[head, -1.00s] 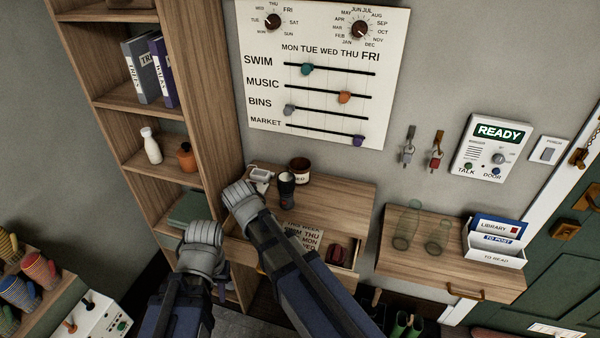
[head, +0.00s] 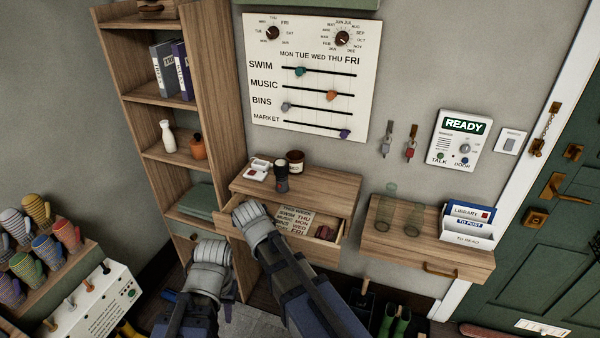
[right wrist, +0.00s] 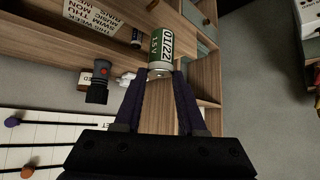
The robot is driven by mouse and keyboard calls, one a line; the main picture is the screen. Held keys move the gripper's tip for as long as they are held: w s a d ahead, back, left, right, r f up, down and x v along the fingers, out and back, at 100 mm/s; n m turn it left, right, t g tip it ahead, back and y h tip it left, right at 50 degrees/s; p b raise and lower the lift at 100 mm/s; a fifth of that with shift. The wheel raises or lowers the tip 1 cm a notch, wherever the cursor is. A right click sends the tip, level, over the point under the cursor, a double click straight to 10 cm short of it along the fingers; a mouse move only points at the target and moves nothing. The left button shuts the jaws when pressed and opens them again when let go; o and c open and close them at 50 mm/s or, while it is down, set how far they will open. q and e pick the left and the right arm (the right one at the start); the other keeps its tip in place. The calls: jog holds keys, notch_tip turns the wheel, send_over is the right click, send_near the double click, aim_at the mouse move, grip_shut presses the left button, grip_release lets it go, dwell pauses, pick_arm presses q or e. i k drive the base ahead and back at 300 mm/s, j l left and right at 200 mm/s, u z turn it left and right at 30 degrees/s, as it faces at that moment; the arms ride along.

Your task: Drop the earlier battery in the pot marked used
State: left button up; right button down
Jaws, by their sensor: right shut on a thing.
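My right gripper (right wrist: 158,78) is shut on a battery (right wrist: 160,50), green and white and printed 01/22 1.5V. In the head view my right gripper (head: 250,216) is over the left end of the open drawer (head: 332,250), and the battery is hidden. A second small dark cylinder (right wrist: 137,37), perhaps a battery, lies in the drawer in the right wrist view. A brown pot (head: 296,161) with a pale label stands on the cabinet top; the label is too small to read in the head view. My left gripper (head: 209,256) is left of the drawer; its jaws do not show clearly.
A black torch (head: 281,178) stands in front of the pot, with a white box (head: 258,169) to the left. The drawer holds a printed card (head: 294,219) and a dark red item (head: 325,232). A tall shelf (head: 216,110) borders the left; glass vessels (head: 411,217) stand right.

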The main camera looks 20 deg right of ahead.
aim_at(299, 168)
jog(key=i+j+z, duration=0.1)
jog(key=z, duration=1.5)
jog(key=i+j, duration=0.1)
jog(key=j, duration=0.35)
jog(key=i+j, duration=0.1)
jog(key=j, duration=0.35)
jog(key=i+j, duration=0.1)
jog(key=j, duration=0.8)
jog(key=i+j, duration=0.2)
jog(key=j, duration=0.15)
jog(key=i+j, duration=0.2)
jog(key=j, duration=0.1)
